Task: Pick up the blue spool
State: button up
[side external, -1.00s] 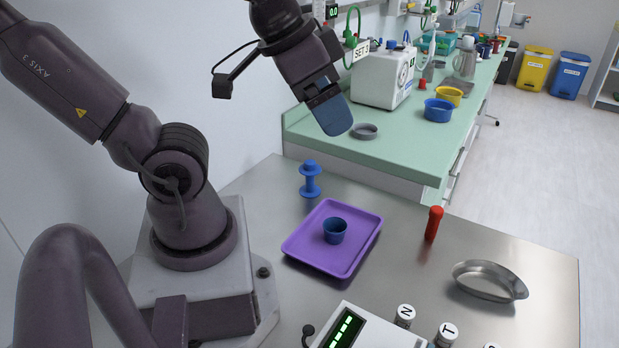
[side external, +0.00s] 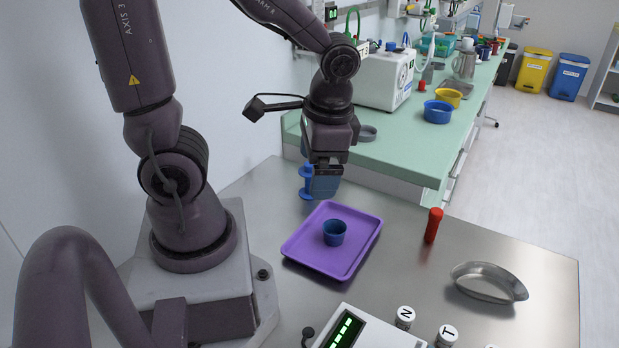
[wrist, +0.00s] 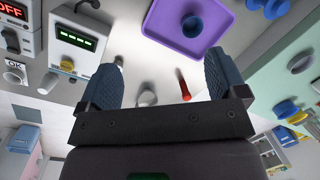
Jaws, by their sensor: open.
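The blue spool (side external: 305,183) stands on the steel table behind the purple tray in the side view, partly hidden by my gripper (side external: 323,190). My gripper points down, and its blue fingers overlap the spool's right side in that view. Whether they touch cannot be told. In the wrist view the spool (wrist: 272,6) is at the top right edge, cut off by the frame, outside the gap between the fingers. The two fingers of my gripper (wrist: 160,65) are spread wide with nothing between them.
The purple tray (side external: 300,246) holds a blue cup (side external: 334,232) and lies in front of the spool. A red peg (side external: 433,225) and a steel dish (side external: 488,282) are to the right. A device with a green display (side external: 345,329) is at the front. The green counter (side external: 400,142) is behind.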

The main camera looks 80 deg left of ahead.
jog(key=s+a+f+m+g+y, duration=0.4)
jog(key=a+f+y, duration=0.15)
jog(key=a, duration=0.25)
jog(key=s+a+f+m+g+y, duration=0.4)
jog(key=a+g+y, duration=0.1)
jog(key=a+y, duration=0.25)
jog(key=m+t+y, duration=0.1)
jog(key=m+t, duration=1.4)
jog(key=t, duration=0.4)
send_near(308, 169)
jog(key=x, duration=0.3)
jog(key=shift+f, duration=0.1)
jog(key=shift+w+a, duration=0.15)
jog(key=shift+w, duration=0.05)
jog(key=x, duration=0.7)
jog(key=shift+s+a, duration=0.1)
jog(key=shift+c, duration=0.5)
jog(key=c, duration=0.9)
